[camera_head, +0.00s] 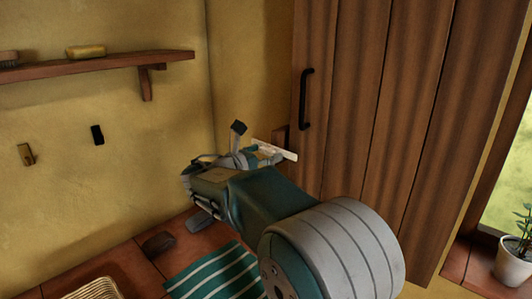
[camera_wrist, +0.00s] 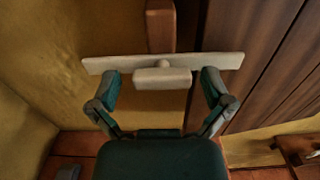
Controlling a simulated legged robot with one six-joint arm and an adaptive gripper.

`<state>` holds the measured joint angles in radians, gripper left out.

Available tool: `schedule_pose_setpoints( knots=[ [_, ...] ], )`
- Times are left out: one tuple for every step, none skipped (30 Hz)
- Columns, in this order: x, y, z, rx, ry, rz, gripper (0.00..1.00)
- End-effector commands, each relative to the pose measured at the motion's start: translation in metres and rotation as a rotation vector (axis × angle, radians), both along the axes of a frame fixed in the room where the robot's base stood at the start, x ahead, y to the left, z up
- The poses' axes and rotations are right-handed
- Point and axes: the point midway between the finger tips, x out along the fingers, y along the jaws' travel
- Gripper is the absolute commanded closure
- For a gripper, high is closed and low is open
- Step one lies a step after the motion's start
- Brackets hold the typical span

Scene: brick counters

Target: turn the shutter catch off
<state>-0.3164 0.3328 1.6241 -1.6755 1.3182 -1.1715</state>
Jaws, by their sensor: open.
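The shutter catch is a pale cream bar (camera_wrist: 215,61) lying nearly level in the wrist view, with a short pale grip block (camera_wrist: 162,77) at its middle. Its right end also shows in the head view (camera_head: 284,152), beyond my gripper. My gripper (camera_wrist: 161,80) is open. Its two fingers stand left and right of the grip block, with a visible gap on each side. In the head view, my gripper (camera_head: 250,147) hides much of the catch. The brown plank shutter (camera_head: 345,100) stands to the right, with a black handle (camera_head: 307,98).
A brown wooden piece (camera_wrist: 160,25) is behind the catch. A shelf (camera_head: 110,65) with a brush and a yellow block is on the left wall, above two small wall fittings. Below are a brick counter, a striped cloth (camera_head: 215,272) and a basket (camera_head: 92,290). A potted plant (camera_head: 515,258) is at right.

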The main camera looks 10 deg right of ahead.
Motion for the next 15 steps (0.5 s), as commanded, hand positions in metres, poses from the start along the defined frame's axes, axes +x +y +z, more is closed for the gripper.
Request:
schedule_pose_setpoints(
  knots=[
    [-0.0001,0.0001,0.0,0.0,0.0,0.0,0.0],
    [0.0,0.0002,0.0,0.0,0.0,0.0,0.0],
    [-0.0001,0.0003,0.0,0.0,0.0,0.0,0.04],
    [-0.0001,0.0005,0.0,0.0,0.0,0.0,0.18],
    [-0.0002,0.0006,0.0,0.0,0.0,0.0,0.31],
    [-0.0001,0.0007,0.0,0.0,0.0,0.0,0.49],
    [-0.0002,0.0008,0.0,-0.001,-0.001,0.0,0.62],
    [-0.0001,0.0009,0.0,-0.001,-0.001,0.0,0.76],
    [0.0002,0.0011,-0.0001,-0.001,-0.001,0.0,0.93],
    [0.0003,0.0012,-0.0002,-0.001,-0.001,0.001,0.93],
    [0.0004,0.0012,-0.0002,-0.001,-0.001,0.001,0.93],
    [0.0005,0.0013,-0.0002,-0.001,-0.001,0.001,0.93],
    [0.0006,0.0013,-0.0002,-0.001,-0.001,0.002,0.93],
    [0.0006,0.0014,-0.0002,-0.001,-0.001,0.002,0.93],
    [0.0006,0.0014,-0.0002,0.0,-0.002,0.002,0.93]
  ],
)
